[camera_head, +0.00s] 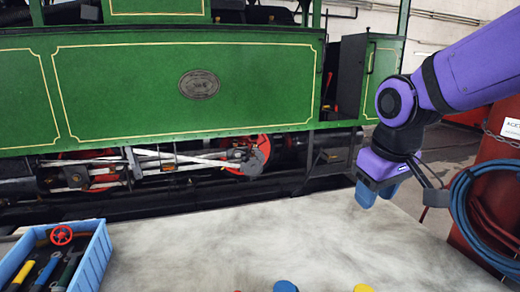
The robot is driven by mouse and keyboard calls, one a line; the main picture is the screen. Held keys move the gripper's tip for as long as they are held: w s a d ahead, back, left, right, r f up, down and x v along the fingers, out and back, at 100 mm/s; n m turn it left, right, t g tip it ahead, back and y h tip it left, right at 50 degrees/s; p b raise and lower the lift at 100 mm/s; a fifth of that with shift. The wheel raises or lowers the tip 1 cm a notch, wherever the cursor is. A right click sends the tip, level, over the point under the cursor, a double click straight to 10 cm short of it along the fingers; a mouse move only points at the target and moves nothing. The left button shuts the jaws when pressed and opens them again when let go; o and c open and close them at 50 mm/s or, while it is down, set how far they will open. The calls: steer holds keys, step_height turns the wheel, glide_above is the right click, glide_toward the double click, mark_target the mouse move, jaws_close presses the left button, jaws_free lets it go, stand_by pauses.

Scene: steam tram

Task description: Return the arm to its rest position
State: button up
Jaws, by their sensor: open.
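My purple arm reaches in from the upper right. My gripper (377,193) hangs at its end, with blue fingers pointing down over the right back part of the pale grey table (230,245). The jaws are open and nothing shows between them. The gripper appears apart from the table top, though its exact height is hard to tell.
A blue crate (94,262) with tools and a red handwheel (61,235) stands at the left. A blue object (285,286) and a yellow object (363,288) show at the bottom edge. A hose (462,205) and red cylinder are at right; a green tram (120,95) stands behind.

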steer(key=s+d+r+m+t, duration=0.1)
steer(key=s+d+r+m, duration=0.1)
steer(key=s+d, duration=0.2)
steer(key=s+d+r+m+t, duration=0.1)
steer(key=s+d+r+m, duration=0.1)
steer(key=s+d, duration=0.3)
steer(key=s, duration=0.4)
steer(key=shift+d+r+m, duration=0.15)
steer(key=shift+r+m, duration=0.15)
